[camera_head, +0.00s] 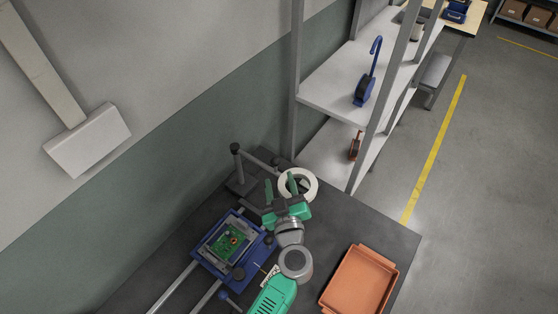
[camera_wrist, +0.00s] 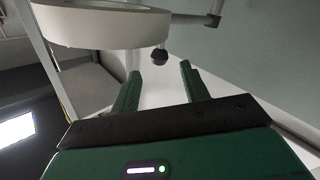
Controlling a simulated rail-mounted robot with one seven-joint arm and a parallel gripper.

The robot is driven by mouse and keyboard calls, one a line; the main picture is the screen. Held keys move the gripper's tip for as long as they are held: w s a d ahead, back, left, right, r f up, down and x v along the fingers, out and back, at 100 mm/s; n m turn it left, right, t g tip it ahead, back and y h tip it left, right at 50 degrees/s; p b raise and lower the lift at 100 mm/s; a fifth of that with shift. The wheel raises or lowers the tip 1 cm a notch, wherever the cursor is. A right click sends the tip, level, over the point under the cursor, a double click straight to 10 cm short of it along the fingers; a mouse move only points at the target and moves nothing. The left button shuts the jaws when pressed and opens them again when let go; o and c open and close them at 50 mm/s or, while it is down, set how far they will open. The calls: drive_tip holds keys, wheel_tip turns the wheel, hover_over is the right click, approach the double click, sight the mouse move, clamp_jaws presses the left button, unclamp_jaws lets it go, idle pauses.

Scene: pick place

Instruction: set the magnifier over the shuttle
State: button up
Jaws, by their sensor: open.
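The magnifier (camera_head: 312,184) is a white ring on a jointed grey arm, whose post stands at the back of the dark table. The shuttle (camera_head: 208,253) is a blue frame on two rails and carries a green circuit board (camera_head: 226,240). The ring is apart from it, to its upper right. My gripper (camera_head: 281,188) is open beside the ring. In the wrist view the magnifier ring (camera_wrist: 100,28) fills the upper left. A dark knob (camera_wrist: 160,57) under its rim appears between the tips of my open gripper (camera_wrist: 160,72), with no clear contact.
An orange tray (camera_head: 355,283) lies on the table (camera_head: 325,240) at the right. The wall is on the left. The table's middle right is clear.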

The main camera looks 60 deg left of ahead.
sight(276, 165)
drive_tip(key=x, duration=0.7)
drive_tip(key=shift+w+a+p, duration=0.15)
drive_tip(key=shift+a+p, duration=0.2)
drive_tip(key=shift+p, duration=0.05)
clamp_jaws()
